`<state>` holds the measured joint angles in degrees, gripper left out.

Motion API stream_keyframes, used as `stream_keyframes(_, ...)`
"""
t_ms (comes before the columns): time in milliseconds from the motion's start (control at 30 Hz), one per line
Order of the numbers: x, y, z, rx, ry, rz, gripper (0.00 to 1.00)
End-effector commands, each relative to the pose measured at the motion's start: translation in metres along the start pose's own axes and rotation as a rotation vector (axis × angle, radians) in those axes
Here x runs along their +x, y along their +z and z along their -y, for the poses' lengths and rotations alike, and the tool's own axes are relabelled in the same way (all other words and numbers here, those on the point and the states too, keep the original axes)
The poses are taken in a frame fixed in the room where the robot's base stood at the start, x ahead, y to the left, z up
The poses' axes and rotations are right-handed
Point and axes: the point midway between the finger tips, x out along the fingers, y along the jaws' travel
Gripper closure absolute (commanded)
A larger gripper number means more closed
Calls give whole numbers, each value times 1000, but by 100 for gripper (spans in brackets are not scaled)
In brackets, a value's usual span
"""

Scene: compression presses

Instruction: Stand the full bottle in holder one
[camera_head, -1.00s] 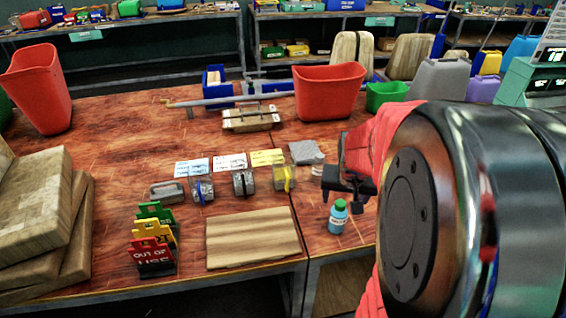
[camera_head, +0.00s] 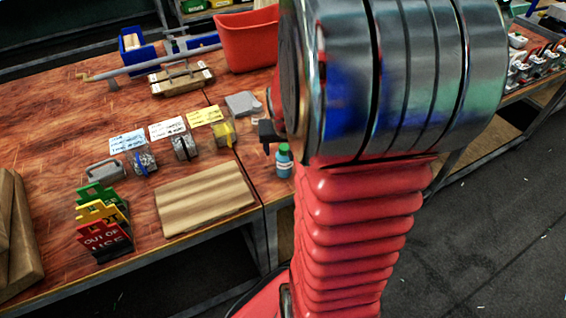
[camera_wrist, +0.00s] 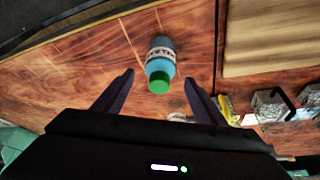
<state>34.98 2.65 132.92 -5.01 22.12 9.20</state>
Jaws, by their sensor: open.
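The bottle (camera_head: 284,162) is blue with a green cap and a pale label band. It stands on the red-brown table near its front edge. In the wrist view the bottle (camera_wrist: 161,52) lies ahead of my gripper (camera_wrist: 159,80), roughly centred between the two dark fingers. The fingers are apart, with nothing gripped. In the head view only a dark bit of the gripper shows behind my arm. Three small holders stand in a row: one with a blue band (camera_head: 144,162), one dark and grey (camera_head: 184,147), one yellow (camera_head: 223,134). Their cards are too small to read.
A wooden board (camera_head: 205,197) lies left of the bottle. Out-of-use signs (camera_head: 103,225) stand at the front left. A grey block (camera_head: 242,103) and a wooden clamp piece (camera_head: 181,79) lie behind, near a red bin (camera_head: 246,42). Table around the bottle is mostly clear.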

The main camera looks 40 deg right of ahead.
Motion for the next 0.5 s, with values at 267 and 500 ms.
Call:
stream_keyframes(267, 22, 0, 0, 0, 0, 0, 35)
stream_keyframes(500, 23, 0, 0, 0, 0, -1, 35)
